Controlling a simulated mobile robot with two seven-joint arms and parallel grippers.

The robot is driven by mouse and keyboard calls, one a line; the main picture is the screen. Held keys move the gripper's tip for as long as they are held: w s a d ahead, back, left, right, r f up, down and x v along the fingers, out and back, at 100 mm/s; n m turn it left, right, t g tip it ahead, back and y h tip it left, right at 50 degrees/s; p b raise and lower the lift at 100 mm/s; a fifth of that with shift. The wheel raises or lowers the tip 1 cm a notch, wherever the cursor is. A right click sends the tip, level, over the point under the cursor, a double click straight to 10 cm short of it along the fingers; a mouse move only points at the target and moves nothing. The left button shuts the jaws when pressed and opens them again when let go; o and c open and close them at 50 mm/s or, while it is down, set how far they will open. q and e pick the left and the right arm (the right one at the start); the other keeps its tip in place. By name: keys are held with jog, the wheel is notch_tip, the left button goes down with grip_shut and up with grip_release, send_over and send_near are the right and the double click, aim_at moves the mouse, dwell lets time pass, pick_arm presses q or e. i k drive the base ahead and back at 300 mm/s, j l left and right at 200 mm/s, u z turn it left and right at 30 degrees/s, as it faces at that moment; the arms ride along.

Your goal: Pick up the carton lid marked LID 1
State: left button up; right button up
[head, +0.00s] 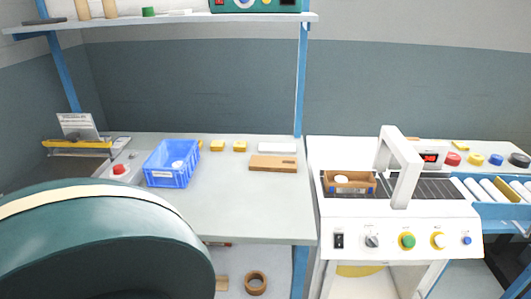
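A flat brown piece (273,164), which looks like a carton lid, lies on the grey bench top (225,205) in the head view. It is near the back right of the bench. A small dark mark shows on its side, too small to read, so I cannot tell if it says LID 1. An open brown carton (348,188) with pale contents sits on the dark conveyor of the white machine. Neither of my grippers is in view.
A blue crate (170,178) holds a round white item. A white flat piece (277,148) lies behind the brown piece. The white machine (395,230) with an arch (400,170) stands right. A large teal rounded shape (100,250) blocks the lower left. The front bench is clear.

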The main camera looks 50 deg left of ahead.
aim_at(258, 163)
jog(key=u, duration=1.5)
